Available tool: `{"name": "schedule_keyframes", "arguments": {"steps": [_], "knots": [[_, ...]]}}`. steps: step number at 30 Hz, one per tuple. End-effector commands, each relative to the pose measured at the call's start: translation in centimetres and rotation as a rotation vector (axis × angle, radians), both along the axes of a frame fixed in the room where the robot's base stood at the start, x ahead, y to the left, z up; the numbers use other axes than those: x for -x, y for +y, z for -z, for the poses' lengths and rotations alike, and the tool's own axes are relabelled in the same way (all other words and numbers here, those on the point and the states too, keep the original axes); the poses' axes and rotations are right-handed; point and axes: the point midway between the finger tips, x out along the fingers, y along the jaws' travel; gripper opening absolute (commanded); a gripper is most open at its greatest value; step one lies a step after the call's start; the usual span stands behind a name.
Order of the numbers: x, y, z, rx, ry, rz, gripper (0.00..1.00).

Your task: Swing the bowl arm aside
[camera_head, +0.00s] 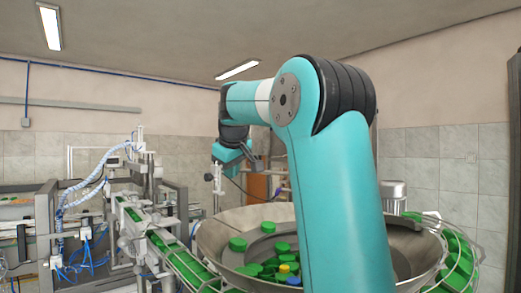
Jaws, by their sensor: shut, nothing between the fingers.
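A wide metal feeder bowl (215,235) stands in the lower middle, holding several green caps (238,244), one yellow cap (284,268) and one blue cap (294,280). A thin upright metal post (218,186) with a fitting at its top stands at the bowl's far left rim. A thin dark line curves from near it over the bowl. I cannot tell for certain which part is the bowl arm. My gripper (254,162) is small in view, shut and empty, above the far side of the bowl, right of the post. My own arm hides the bowl's middle right.
A chute with green caps (178,258) runs along the bowl's left side toward a conveyor machine (150,190) with blue hoses. More green caps (462,250) lie in a track at the right. A grey motor-like cylinder (392,192) stands behind the bowl. The space above the bowl's left is open.

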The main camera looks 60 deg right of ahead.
Motion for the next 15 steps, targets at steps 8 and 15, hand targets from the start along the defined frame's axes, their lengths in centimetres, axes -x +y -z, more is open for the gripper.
{"name": "schedule_keyframes", "arguments": {"steps": [8,15], "knots": [[2.7,-7.0,-5.2,0.067,-0.018,0.142,0.0],[1.3,-9.0,-2.2,0.065,-0.015,0.141,0.0]]}}
